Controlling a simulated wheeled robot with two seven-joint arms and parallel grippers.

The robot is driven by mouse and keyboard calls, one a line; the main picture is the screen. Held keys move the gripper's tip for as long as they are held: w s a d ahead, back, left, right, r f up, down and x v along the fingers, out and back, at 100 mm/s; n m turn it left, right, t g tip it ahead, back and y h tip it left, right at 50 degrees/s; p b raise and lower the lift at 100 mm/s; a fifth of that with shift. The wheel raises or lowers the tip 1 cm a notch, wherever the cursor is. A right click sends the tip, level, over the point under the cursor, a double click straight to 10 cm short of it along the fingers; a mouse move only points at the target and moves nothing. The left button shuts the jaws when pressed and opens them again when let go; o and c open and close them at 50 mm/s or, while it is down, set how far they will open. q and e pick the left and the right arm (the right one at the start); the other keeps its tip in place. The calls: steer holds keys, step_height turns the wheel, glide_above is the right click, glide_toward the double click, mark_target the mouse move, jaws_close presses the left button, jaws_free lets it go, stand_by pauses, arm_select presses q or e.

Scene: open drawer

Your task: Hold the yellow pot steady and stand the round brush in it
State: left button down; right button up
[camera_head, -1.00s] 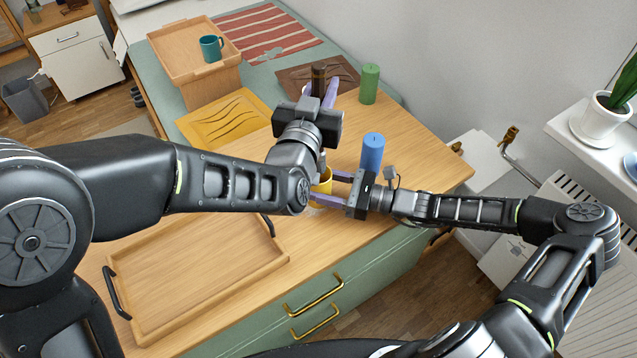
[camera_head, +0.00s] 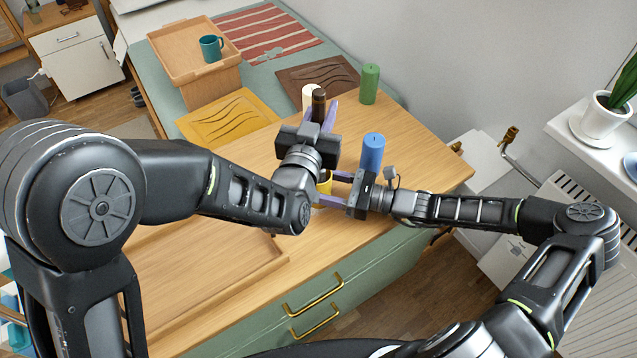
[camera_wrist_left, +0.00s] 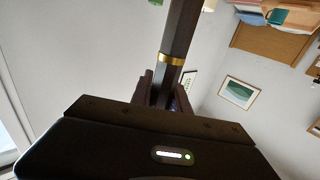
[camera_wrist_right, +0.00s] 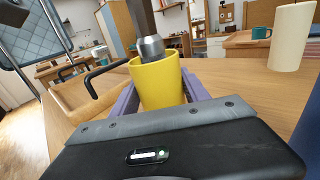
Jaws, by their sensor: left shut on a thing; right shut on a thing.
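The yellow pot (camera_head: 325,184) stands near the wooden top's front edge. My right gripper (camera_head: 322,188) is shut on it, with one finger on each side in the right wrist view (camera_wrist_right: 160,88). My left gripper (camera_head: 320,112) is shut on the dark brown handle of the round brush (camera_head: 319,96), above the pot. The handle has a gold band in the left wrist view (camera_wrist_left: 171,59). In the right wrist view the brush's metal collar (camera_wrist_right: 150,46) is at the pot's mouth, slightly tilted. The near rim hides its lower end, so the depth inside cannot be told.
A blue candle (camera_head: 373,150) stands close to my right gripper. A white candle (camera_head: 308,92) and a green candle (camera_head: 370,84) stand farther back. A wooden tray (camera_head: 205,270) lies at front left. Yellow (camera_head: 225,115) and brown (camera_head: 315,76) boards lie behind.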

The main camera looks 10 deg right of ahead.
arm_select(q)
steer(key=c, duration=1.2)
jaws_free()
steer(key=shift+o, duration=0.2)
steer(key=v, duration=0.7)
steer(key=shift+s, duration=0.25)
steer(key=shift+a, duration=0.1)
arm_select(e)
steer(key=o, duration=1.5)
